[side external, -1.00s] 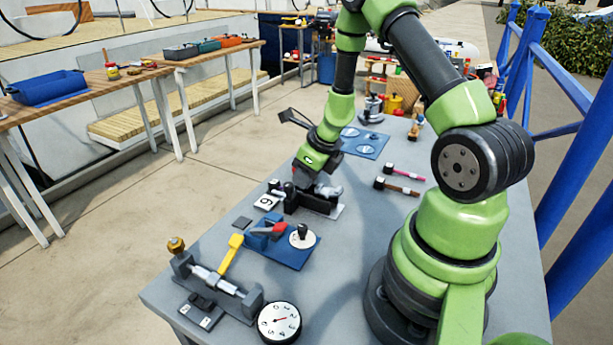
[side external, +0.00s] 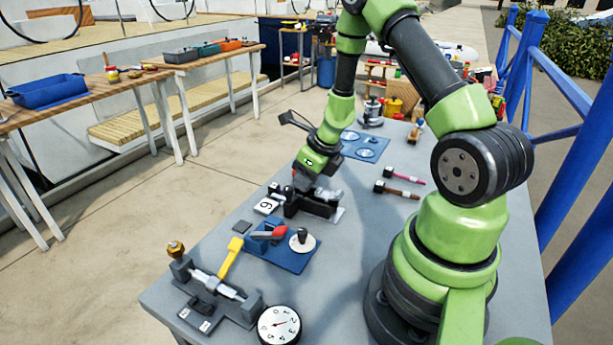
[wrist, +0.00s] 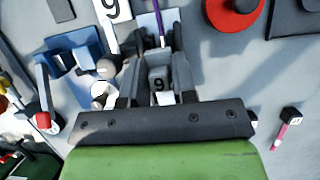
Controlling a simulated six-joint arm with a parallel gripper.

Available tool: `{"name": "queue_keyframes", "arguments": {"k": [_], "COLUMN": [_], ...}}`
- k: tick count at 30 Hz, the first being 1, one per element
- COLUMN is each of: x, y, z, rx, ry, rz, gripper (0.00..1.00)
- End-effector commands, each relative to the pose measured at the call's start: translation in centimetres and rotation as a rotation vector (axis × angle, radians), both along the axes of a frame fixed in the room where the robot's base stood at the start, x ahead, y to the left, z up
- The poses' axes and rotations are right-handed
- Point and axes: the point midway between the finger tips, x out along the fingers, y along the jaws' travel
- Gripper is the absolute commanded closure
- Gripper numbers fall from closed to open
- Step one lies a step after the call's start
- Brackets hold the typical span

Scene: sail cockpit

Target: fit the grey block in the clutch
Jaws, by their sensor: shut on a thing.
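My gripper (side external: 310,182) points down over the dark clutch (side external: 318,204), which sits on a pale plate near the middle of the bench. A purple strip shows on the grey part just beyond the fingertips. A white card marked 9 (side external: 266,205) lies to the left of the clutch. The fingers and clutch body hide the block in the side view, and I cannot tell whether it touches the clutch.
A blue plate (side external: 290,262) with a red-handled lever and a round knob lies in front. A yellow-handled fixture (side external: 230,256) and a white dial (side external: 279,324) are nearer the camera. Two mallets (side external: 402,190) lie to the right. Clear bench lies between them and the clutch.

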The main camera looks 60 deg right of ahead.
Motion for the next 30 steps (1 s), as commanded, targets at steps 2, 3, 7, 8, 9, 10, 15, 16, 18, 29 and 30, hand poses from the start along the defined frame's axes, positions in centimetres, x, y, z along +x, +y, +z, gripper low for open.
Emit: {"name": "queue_keyframes", "arguments": {"k": [2,3,7,8,9,10,15,16,18,29,30], "x": [0.0,0.0,0.0,0.0,0.0,0.0,0.0,0.0,0.0,0.0,0.0], "y": [0.0,0.0,0.0,0.0,0.0,0.0,0.0,0.0,0.0,0.0,0.0], "z": [0.0,0.0,-0.2,-0.3,-0.4,-0.4,-0.9,-1.0,-1.1,-0.6,-0.5], "rx": [0.0,0.0,0.001,0.001,0.001,0.001,0.002,0.002,0.002,0.001,0.002], "ry": [0.0,0.0,0.001,0.001,0.001,0.0,0.001,0.001,0.0,-0.001,-0.001], "rz": [0.0,0.0,-0.001,-0.001,-0.001,-0.001,0.001,0.0,0.0,0.002,0.001], "gripper": [0.9,0.9,0.9,0.9,0.9,0.9,0.9,0.9,0.9,0.9,0.9]}}
